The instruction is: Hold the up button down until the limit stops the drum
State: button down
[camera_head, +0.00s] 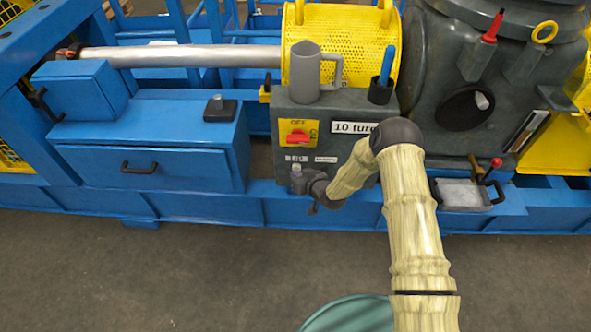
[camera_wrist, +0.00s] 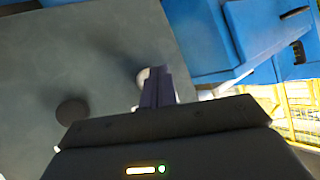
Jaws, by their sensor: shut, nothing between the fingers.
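The grey control box (camera_head: 345,113) stands in the middle of the machine; its face fills much of the wrist view (camera_wrist: 70,40). My gripper (camera_head: 297,170) is at the lower left of this face, its fingers shut and empty. In the wrist view the fingertips (camera_wrist: 158,82) overlap a pale round button (camera_wrist: 142,76), mostly hidden behind them. I cannot tell whether they touch it or press it in. A dark round button (camera_wrist: 71,111) lies to the left, clear of the fingers. No up marking is readable. The drum is not clearly identifiable.
A red switch on a yellow plate (camera_head: 298,133) sits above my gripper. A blue drawer cabinet (camera_head: 150,165) is to the left. The floor in front (camera_head: 150,270) is clear.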

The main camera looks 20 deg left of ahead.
jog(key=shift+w+a+b, duration=0.1)
jog(key=shift+w+b, duration=0.25)
jog(key=shift+w, duration=0.2)
dwell(3.3)
dwell(3.7)
jog(key=shift+s+d+p, duration=0.35)
jog(key=shift+s+d, duration=0.05)
jog(key=shift+s, duration=0.45)
